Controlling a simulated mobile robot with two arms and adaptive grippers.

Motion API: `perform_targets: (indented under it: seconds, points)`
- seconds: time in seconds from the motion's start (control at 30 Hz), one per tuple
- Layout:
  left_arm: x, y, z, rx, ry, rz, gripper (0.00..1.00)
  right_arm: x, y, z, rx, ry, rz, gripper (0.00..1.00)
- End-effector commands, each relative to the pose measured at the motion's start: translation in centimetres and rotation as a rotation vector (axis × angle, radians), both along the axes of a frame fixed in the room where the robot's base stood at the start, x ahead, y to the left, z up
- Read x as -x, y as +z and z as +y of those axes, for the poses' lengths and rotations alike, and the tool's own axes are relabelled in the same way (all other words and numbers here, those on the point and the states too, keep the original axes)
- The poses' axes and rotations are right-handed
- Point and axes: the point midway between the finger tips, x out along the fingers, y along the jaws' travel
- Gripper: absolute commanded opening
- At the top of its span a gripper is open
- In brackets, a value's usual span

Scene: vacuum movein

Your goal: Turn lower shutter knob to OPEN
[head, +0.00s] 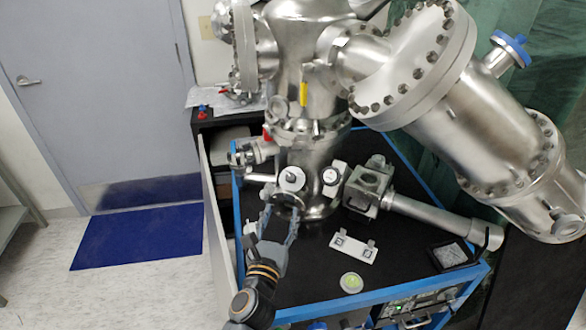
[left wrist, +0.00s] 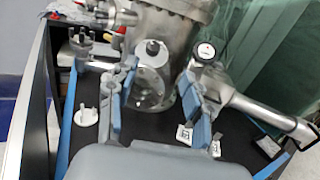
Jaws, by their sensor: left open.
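Two round knob faces show on the steel chamber: one (head: 292,179) at its lower front and one (head: 330,176) just right of it. They also show in the left wrist view as a left knob (left wrist: 152,47) and a right knob (left wrist: 206,50). I cannot tell which is the lower shutter knob, and their markings are too small to read. My left gripper (head: 279,215) is open and empty, just in front of and below the left knob. In the left wrist view its blue-padded fingers (left wrist: 160,70) stand apart, with the chamber's lower flange beyond them.
The steel chamber (head: 312,80) rises from a black tabletop (head: 310,270) with blue edges. A viewport block (head: 369,184) and tube (head: 430,212) lie to the right. A white plate (head: 353,248) and a round disc (head: 351,282) sit in front. A white fitting (left wrist: 86,116) stands left of my fingers.

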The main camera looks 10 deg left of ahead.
Motion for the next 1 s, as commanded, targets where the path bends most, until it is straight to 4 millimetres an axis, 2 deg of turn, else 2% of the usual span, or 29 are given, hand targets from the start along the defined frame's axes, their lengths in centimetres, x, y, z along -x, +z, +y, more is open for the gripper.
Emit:
perform_targets:
  seconds: [0.13,0.27,0.4,0.5,0.63,0.8,1.0]
  points:
    - [-0.9,-1.3,0.4,0.104,0.033,0.053,0.50,-0.5,0.1,0.0,0.001,-0.001,-0.005,0.40]
    - [-2.4,-1.3,0.5,0.110,0.035,0.054,0.50,0.4,0.3,0.0,0.001,-0.001,0.006,0.40]
    - [-5.3,-1.2,0.6,0.107,0.034,0.053,0.50,2.3,0.4,-0.1,0.003,-0.001,0.034,0.40]
    - [-7.5,-1.3,0.6,0.107,0.033,0.052,0.50,3.0,0.3,-0.2,0.004,0.000,0.044,0.40]
    - [-10.1,-1.4,0.7,0.106,0.034,0.052,0.50,2.5,0.1,-0.2,0.003,0.000,0.038,0.40]
    - [-12.7,-1.5,0.8,0.106,0.033,0.053,0.50,1.0,-0.2,0.0,0.001,0.000,0.014,0.40]
    - [-14.1,-1.4,0.8,0.105,0.033,0.053,0.50,0.5,-0.3,0.0,0.001,0.001,0.007,0.40]
